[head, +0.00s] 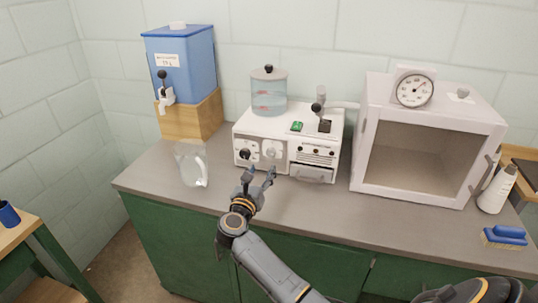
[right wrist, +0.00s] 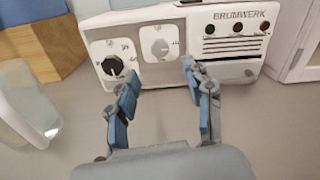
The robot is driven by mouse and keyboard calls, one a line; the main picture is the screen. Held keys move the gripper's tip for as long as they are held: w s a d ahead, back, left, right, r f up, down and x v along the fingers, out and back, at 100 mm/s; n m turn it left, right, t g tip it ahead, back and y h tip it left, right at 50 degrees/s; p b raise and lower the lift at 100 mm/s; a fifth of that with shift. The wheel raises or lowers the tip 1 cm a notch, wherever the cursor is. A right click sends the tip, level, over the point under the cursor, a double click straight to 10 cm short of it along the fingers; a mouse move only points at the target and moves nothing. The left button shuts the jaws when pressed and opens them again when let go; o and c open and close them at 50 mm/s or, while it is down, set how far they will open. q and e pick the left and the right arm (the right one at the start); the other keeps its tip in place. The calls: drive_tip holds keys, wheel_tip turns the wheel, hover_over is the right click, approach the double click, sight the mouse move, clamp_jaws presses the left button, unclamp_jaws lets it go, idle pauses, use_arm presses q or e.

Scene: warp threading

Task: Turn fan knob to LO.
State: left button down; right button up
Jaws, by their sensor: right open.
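The white machine (head: 283,127) stands on the counter against the wall, and its front panel carries two round knobs. The dark knob (right wrist: 114,66) is on the left, and the pale grey knob (right wrist: 160,47) is to its right. The dial markings are too small to read, so I cannot tell from labels which is the fan knob. My right gripper (head: 259,175) is open and empty just in front of the panel. In the right wrist view its fingers (right wrist: 160,70) are spread below and either side of the pale knob, apparently apart from it. My left gripper is not seen.
A clear jug (head: 192,165) stands left of the machine, near a blue water tank (head: 181,60) on a wooden block. A white cabinet (head: 362,150) with a gauge on top stands to the right. A bottle (head: 497,190) and blue brush (head: 505,236) are at far right.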

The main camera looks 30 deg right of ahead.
sight(270, 154)
drive_tip(key=x, duration=0.9)
drive_tip(key=shift+a+p, duration=0.1)
drive_tip(key=shift+p, duration=0.3)
clamp_jaws()
